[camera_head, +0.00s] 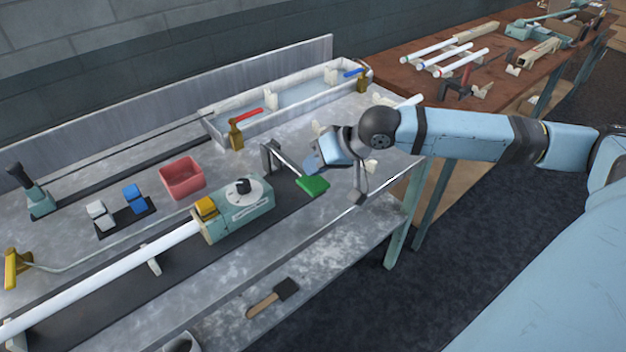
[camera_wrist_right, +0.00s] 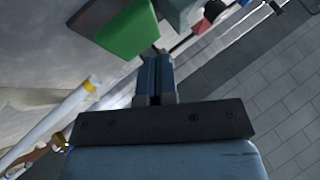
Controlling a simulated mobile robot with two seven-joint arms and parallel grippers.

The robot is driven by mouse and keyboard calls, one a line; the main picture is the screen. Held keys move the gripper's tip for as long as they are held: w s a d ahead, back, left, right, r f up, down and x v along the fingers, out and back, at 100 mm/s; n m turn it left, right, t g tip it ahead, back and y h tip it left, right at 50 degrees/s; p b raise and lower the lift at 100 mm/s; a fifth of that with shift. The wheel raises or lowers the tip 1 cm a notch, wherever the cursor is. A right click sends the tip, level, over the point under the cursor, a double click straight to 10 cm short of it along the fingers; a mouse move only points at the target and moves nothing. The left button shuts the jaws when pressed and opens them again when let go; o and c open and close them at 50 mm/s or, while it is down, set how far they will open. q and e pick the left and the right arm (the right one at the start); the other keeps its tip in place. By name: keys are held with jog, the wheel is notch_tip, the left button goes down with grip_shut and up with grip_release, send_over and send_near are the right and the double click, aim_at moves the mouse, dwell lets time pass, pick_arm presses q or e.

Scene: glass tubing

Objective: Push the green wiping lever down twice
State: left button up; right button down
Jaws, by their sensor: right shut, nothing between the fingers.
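The green pad of the wiping lever (camera_head: 313,186) sits at the end of a thin metal rod, which slopes down from a dark bracket (camera_head: 270,156) on the metal bench. My right gripper (camera_head: 312,166) is shut and empty, just above and beside the pad in the head view. In the right wrist view the green pad (camera_wrist_right: 130,32) lies just beyond and left of my closed fingertips (camera_wrist_right: 155,60). I cannot tell whether they touch. My left gripper is not in view.
A teal machine with a dial (camera_head: 240,205) and a white tube (camera_head: 110,280) lie left of the lever. A red bin (camera_head: 182,178) stands behind. A trough (camera_head: 290,98) with a red-handled valve (camera_head: 237,130) is at the back. A brush (camera_head: 272,298) lies on the lower shelf.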

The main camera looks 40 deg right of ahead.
jog(key=shift+f+p, duration=0.35)
jog(key=shift+f, duration=0.1)
